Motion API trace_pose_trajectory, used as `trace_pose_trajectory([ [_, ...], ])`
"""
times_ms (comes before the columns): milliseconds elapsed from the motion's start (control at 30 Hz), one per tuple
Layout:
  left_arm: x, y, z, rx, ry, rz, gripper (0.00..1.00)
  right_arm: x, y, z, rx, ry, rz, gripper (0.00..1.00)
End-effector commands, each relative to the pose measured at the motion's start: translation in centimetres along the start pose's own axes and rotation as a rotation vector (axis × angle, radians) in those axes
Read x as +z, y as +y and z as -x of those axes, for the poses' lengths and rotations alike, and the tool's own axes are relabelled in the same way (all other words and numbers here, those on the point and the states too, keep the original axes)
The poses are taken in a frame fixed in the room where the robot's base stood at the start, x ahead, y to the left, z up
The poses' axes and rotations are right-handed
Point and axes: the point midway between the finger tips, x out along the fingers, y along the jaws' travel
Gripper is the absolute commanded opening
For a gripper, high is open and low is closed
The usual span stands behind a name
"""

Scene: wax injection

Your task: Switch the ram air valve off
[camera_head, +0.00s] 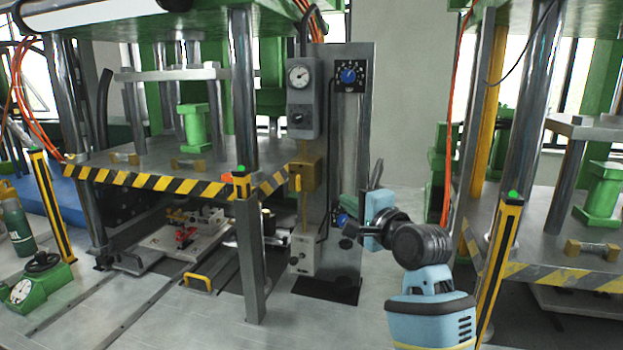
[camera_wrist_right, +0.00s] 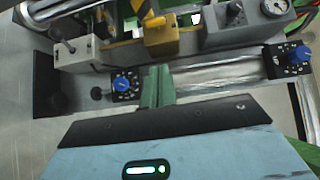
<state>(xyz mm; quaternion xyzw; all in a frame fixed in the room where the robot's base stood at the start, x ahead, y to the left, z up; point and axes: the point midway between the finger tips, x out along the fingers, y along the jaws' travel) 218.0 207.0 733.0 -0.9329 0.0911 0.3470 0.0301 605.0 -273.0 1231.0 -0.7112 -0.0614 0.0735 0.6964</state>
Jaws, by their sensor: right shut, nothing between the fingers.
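The press's control column (camera_head: 345,120) stands at the centre. It carries a grey gauge box (camera_head: 303,100), a brass block with a small lever (camera_head: 304,178), and a lower grey box (camera_head: 302,252) with small knobs. I cannot read which is the ram air valve. An upper blue dial (camera_head: 348,75) and a lower blue dial (camera_head: 340,217) sit on black plates. My right gripper (camera_head: 376,172) is shut and empty, right of the column and near the lower dial. In the wrist view its fingers (camera_wrist_right: 157,86) lie right of that dial (camera_wrist_right: 122,83), seemingly apart from it.
The press table with a striped edge (camera_head: 165,184) is left of the column, with a steel post (camera_head: 243,90) in front. A second press (camera_head: 575,255) and a yellow-black post (camera_head: 499,260) stand right of my right arm. The grey bench (camera_head: 180,320) has clear room in front.

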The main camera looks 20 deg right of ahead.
Motion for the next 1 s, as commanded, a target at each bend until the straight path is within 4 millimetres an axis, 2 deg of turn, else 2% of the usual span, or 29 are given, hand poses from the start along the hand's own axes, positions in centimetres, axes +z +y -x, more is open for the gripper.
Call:
trace_pose_trajectory([
  [567, 0.6, 0.1, 0.2, 0.001, -0.013, 0.002, 0.00, -0.1, -0.6, -0.3, -0.011, -0.001, -0.015, 0.00],
  [767, 0.6, 0.1, 0.2, 0.001, -0.013, 0.002, 0.00, -0.1, -0.6, -2.1, -0.010, -0.001, -0.014, 0.00],
  [1000, 0.6, 0.1, 0.2, 0.001, -0.012, 0.002, 0.00, -0.1, -0.6, -5.5, -0.010, -0.001, -0.014, 0.00],
])
